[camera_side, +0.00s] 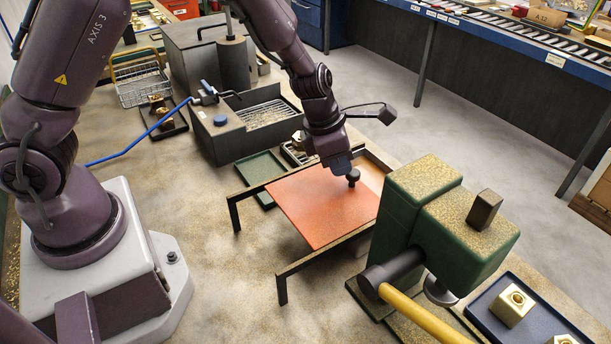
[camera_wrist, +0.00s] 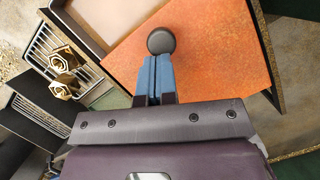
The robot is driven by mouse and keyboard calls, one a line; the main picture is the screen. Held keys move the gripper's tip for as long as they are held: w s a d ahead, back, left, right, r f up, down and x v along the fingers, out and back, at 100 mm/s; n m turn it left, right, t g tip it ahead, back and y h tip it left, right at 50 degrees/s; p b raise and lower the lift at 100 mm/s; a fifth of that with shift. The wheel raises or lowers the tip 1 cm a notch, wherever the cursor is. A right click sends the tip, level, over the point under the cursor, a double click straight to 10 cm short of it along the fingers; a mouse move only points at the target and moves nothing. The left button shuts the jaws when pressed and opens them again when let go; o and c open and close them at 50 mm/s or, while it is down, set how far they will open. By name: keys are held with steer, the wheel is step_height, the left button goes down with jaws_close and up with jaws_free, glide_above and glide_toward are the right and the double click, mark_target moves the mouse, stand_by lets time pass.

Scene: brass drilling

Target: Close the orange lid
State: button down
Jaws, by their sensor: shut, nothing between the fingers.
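The orange lid (camera_side: 320,205) is a flat panel lying between dark rails in the side view. It also shows in the wrist view (camera_wrist: 215,65). A black round knob (camera_side: 353,176) stands on it near its far right edge. Beyond that edge, a beige-floored part of the box (camera_wrist: 105,14) is uncovered in the wrist view. My gripper (camera_side: 346,168) has its blue fingers shut and empty, pointing down beside the knob. In the wrist view the fingertips (camera_wrist: 154,62) are right at the knob (camera_wrist: 161,41); I cannot tell whether they touch it.
A green drilling machine (camera_side: 420,215) with a yellow handle (camera_side: 425,317) stands right of the lid. A dark rail (camera_side: 325,250) runs along the lid's near side. A green tray (camera_side: 259,168) and a rack with brass parts (camera_wrist: 62,72) lie to the left.

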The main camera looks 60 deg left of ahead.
steer(key=w, duration=0.9)
steer(key=shift+f, duration=0.1)
steer(key=shift+s, duration=0.1)
